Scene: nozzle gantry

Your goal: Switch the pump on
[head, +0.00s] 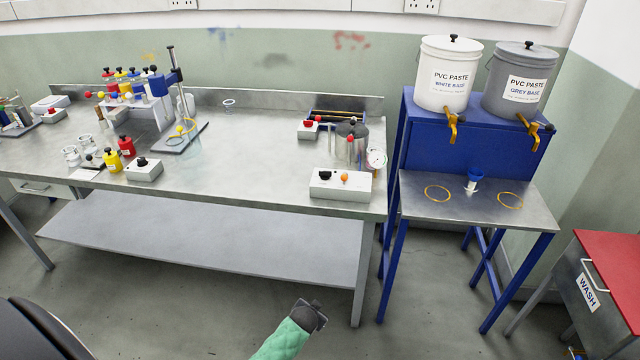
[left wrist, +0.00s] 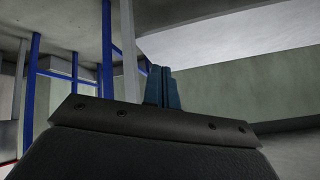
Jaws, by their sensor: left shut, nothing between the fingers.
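No pump is labelled in these frames. A white control box (head: 341,185) with a black knob (head: 325,175) and an orange knob (head: 344,177) sits at the bench's right front. Behind it stand a metal pot (head: 348,145) and a round gauge (head: 377,158). A small box with a red knob (head: 308,130) is farther back, and a box with a black knob (head: 143,169) is at the left front. Knob settings are too small to read. My left gripper (head: 318,314) is low in front of the bench, apart from it. Its blue fingers (left wrist: 162,86) are shut and empty.
The steel bench (head: 240,180) has a lower shelf (head: 210,235). Bottles and a nozzle stand (head: 172,75) crowd its left side; its middle is mostly clear. A blue stand (head: 475,140) with two paste buckets and a red-topped wash unit (head: 610,262) are at right.

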